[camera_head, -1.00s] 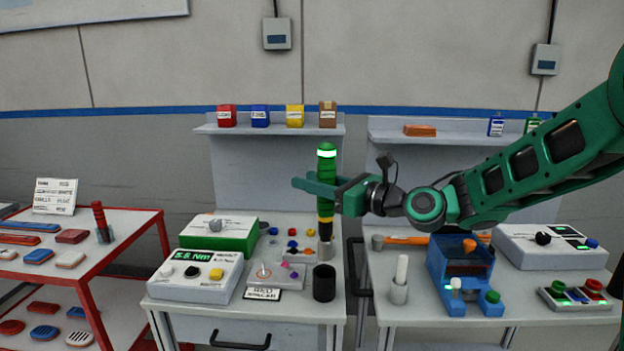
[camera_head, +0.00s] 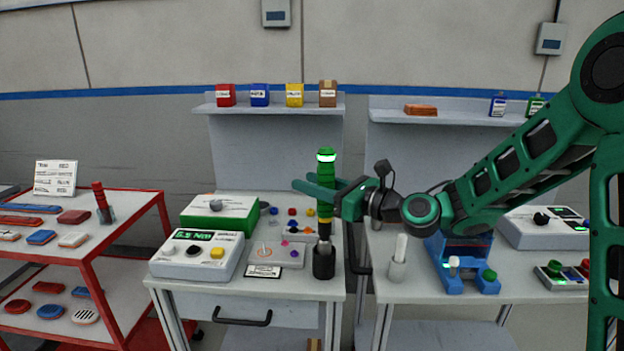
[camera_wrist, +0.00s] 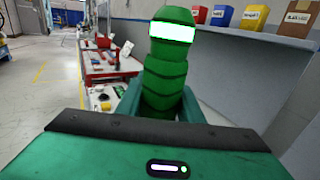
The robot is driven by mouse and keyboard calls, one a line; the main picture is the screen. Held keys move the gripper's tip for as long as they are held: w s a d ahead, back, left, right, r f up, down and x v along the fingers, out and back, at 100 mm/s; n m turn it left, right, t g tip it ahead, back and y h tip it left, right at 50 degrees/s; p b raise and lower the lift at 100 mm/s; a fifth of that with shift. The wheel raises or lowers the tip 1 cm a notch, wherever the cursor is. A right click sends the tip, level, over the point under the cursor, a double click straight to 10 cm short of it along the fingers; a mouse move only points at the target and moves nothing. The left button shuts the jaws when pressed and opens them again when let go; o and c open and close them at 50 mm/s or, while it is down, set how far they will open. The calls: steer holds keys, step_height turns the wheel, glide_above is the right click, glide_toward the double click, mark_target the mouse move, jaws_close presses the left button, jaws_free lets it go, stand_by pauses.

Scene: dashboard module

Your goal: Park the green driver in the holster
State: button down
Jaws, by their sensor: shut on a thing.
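The green driver (camera_head: 323,170) stands upright in my gripper (camera_head: 322,189), which is shut on its green grip. Its yellow and black collar and grey lower end show below the fingers. The dark cylindrical holster (camera_head: 324,264) stands at the front right of the left workbench. The driver's lower end is at the holster's mouth and seems to reach into it; how deep is hidden. In the wrist view the green driver (camera_wrist: 166,70) rises between the fingers, with a bright white band near its top.
A torque readout box (camera_head: 197,254), a grey tray with small parts (camera_head: 287,253) and a label card (camera_head: 263,271) are left of the holster. A white peg in a holder (camera_head: 398,260) and a blue fixture (camera_head: 462,264) stand on the right bench.

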steer(key=shift+f, duration=2.75)
steer(key=c, duration=1.2)
jaws_free()
steer(key=shift+s, duration=0.1)
steer(key=shift+o, duration=0.2)
